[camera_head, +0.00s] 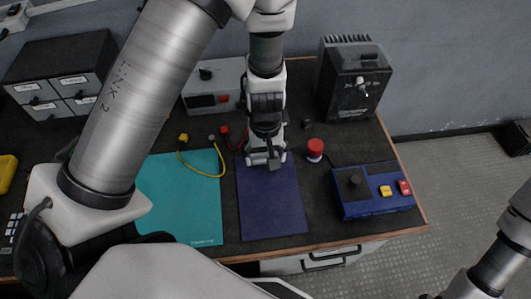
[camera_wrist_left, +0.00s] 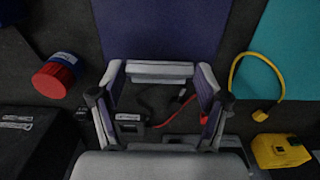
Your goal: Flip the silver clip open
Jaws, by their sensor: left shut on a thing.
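My left gripper (camera_head: 266,160) reaches down from the top over the far end of the purple mat. In the left wrist view its two pale fingers (camera_wrist_left: 162,72) stand apart with a silver bar-like piece (camera_wrist_left: 160,70) across between their tips. This looks like the silver clip, and the gripper is shut on it. Its hinge and how far it is open cannot be made out. My right gripper is not in view; only part of the right arm shows at the lower right.
The purple mat (camera_head: 271,210) and teal mat (camera_head: 185,205) lie on the dark bench. A red-topped button (camera_head: 315,148) and a blue control box (camera_head: 372,192) stand to the right. A black finned box (camera_head: 352,85) and grey meter (camera_head: 212,90) stand behind. A yellow cable (camera_head: 205,172) lies left.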

